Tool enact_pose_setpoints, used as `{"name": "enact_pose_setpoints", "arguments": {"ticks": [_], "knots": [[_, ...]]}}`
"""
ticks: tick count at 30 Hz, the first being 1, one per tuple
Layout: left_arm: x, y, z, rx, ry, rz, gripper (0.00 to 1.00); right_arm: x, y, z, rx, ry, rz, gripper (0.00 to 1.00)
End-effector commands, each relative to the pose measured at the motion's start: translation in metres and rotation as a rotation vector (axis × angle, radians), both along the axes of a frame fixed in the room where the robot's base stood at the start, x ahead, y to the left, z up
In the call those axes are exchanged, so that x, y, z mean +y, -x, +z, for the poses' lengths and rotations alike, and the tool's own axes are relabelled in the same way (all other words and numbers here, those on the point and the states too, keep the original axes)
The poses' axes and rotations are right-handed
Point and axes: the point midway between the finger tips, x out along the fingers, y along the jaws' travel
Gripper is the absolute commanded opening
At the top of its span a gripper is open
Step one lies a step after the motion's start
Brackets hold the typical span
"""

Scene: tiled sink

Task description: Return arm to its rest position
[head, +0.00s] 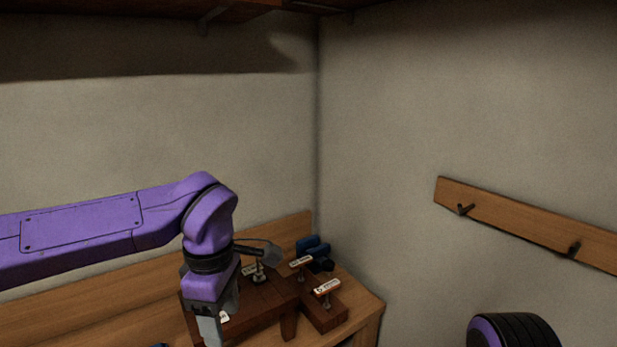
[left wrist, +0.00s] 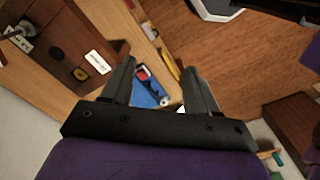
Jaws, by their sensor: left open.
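My left arm (head: 105,225) comes in from the left, purple, and bends down at the wrist over the wooden bench. In the head view its gripper points down beside a dark brown wooden stand (head: 290,330), and its lower end is cut off by the frame's bottom edge. In the left wrist view the left gripper (left wrist: 159,64) is open, its two grey fingers well apart, with nothing held between them. A blue and red item (left wrist: 148,88) shows past the fingers, apart from them as far as I can tell. My right gripper is not in view.
The stand carries several small fittings with white labels (head: 327,288). A dark blue object (head: 313,250) sits behind it in the corner. A wooden rail with hooks (head: 525,222) is on the right wall. A shelf (head: 130,12) hangs overhead.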

Motion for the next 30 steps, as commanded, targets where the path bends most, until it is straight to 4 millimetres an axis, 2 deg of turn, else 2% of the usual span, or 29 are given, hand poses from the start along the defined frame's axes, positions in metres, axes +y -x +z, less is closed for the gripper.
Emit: {"name": "enact_pose_setpoints", "arguments": {"ticks": [5, 11, 17, 20, 23, 24, 26, 27, 30], "knots": [[0.006, -0.005, -0.024, -0.008, -0.066, 0.017, 0.59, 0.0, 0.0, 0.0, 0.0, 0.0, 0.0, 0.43], [0.015, -0.012, -0.065, -0.032, -0.174, 0.031, 0.59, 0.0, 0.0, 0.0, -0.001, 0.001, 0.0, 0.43], [0.035, -0.016, -0.127, -0.08, -0.339, 0.028, 0.59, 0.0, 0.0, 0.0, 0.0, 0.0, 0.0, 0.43], [0.051, -0.013, -0.168, -0.121, -0.445, 0.001, 0.59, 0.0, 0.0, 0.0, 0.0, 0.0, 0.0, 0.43], [0.072, -0.004, -0.22, -0.176, -0.56, -0.066, 0.59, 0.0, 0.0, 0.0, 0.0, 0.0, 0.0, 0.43], [0.082, 0.004, -0.245, -0.203, -0.605, -0.112, 0.59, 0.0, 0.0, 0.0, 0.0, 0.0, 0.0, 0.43], [0.097, 0.022, -0.285, -0.245, -0.659, -0.211, 0.59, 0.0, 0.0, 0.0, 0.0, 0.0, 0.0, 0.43], [0.107, 0.038, -0.311, -0.269, -0.677, -0.291, 0.59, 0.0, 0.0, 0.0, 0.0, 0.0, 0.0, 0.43], [0.126, 0.084, -0.36, -0.296, -0.657, -0.482, 0.59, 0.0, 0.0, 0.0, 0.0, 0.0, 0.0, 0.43]]}}
